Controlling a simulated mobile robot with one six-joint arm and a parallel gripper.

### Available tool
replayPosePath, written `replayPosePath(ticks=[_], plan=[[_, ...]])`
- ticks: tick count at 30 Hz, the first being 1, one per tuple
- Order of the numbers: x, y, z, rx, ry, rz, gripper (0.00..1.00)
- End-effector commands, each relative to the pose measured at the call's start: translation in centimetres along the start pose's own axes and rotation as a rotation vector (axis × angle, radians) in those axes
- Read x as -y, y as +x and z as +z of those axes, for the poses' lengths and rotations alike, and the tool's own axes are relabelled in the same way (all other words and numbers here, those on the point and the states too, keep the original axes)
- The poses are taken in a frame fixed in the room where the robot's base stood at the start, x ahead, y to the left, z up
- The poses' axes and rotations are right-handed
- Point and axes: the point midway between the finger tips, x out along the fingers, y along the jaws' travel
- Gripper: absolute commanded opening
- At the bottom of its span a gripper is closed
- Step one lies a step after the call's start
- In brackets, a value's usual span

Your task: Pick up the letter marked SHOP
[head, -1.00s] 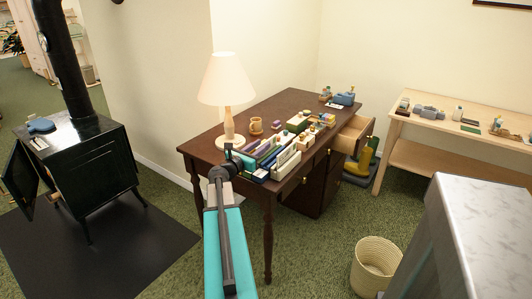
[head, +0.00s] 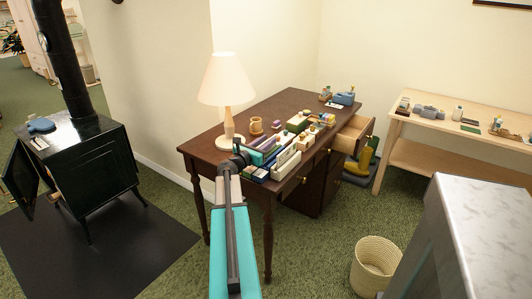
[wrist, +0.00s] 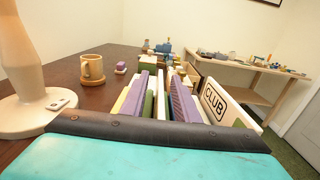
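No letter marked SHOP can be read in either view. In the wrist view a row of upright letters and folders (wrist: 178,102) in purple, white, green and cream stands on the dark desk. A white card marked CLUB (wrist: 217,103) stands at the row's right side. The row also shows small in the head view (head: 272,158), its markings too small to read. My gripper (head: 240,158) is at the row's near left end in the head view. Its fingers cannot be made out. A teal and black part of my arm covers the bottom of the wrist view.
A lamp (head: 227,85) and a tan mug (head: 256,125) stand left of and behind the row on the desk (head: 285,106). A drawer (head: 356,134) is open at the desk's right. A light wooden table (head: 455,124) stands right, and a basket (head: 376,262) on the floor.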

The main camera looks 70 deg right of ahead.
Motion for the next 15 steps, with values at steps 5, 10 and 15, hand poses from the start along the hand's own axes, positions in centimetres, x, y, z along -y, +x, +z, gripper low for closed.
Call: replayPosePath(ticks=[5, 10, 15], plan=[[0.01, -0.01, 0.0, 0.0, 0.0, 0.0, 0.16], [0.01, 0.0, 0.0, 0.0, 0.0, 0.0, 0.0], [0.02, 0.01, 0.01, 0.0, 0.0, 0.0, 0.0]])
